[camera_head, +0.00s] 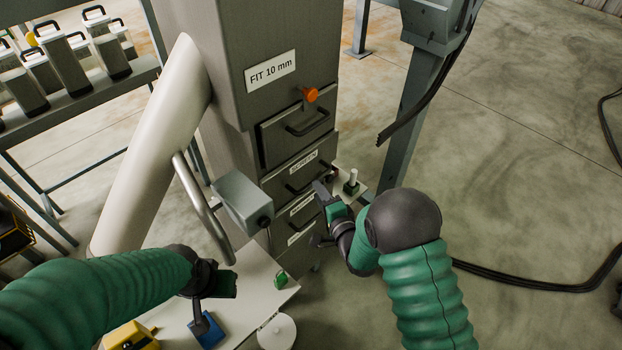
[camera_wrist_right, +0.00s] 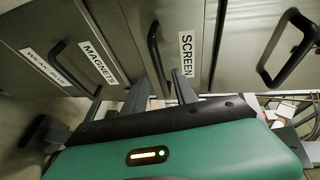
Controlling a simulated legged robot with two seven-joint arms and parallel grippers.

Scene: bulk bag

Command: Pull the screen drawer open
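The screen drawer (camera_head: 285,181) is in the grey cabinet, under the label "SCREEN" (camera_head: 303,162), and looks closed. Its dark bar handle (camera_wrist_right: 154,58) shows in the right wrist view beside the SCREEN label (camera_wrist_right: 187,54). My right gripper (camera_head: 322,190) is close in front of this drawer in the head view. In the right wrist view its two fingers (camera_wrist_right: 162,90) are apart, with the handle's near end between them in the picture; I cannot see contact. My left gripper (camera_head: 207,300) is low at the left, over the pale table, away from the drawer; its fingers are unclear.
A drawer with a bar handle (camera_head: 308,121) and an orange knob (camera_head: 311,94) is above; a MAGNETS label (camera_wrist_right: 98,62) marks a lower one. A grey box (camera_head: 240,200), a pale slanted pipe (camera_head: 165,140) and a steel post (camera_head: 408,115) stand near. Floor at right is mostly open, with cables.

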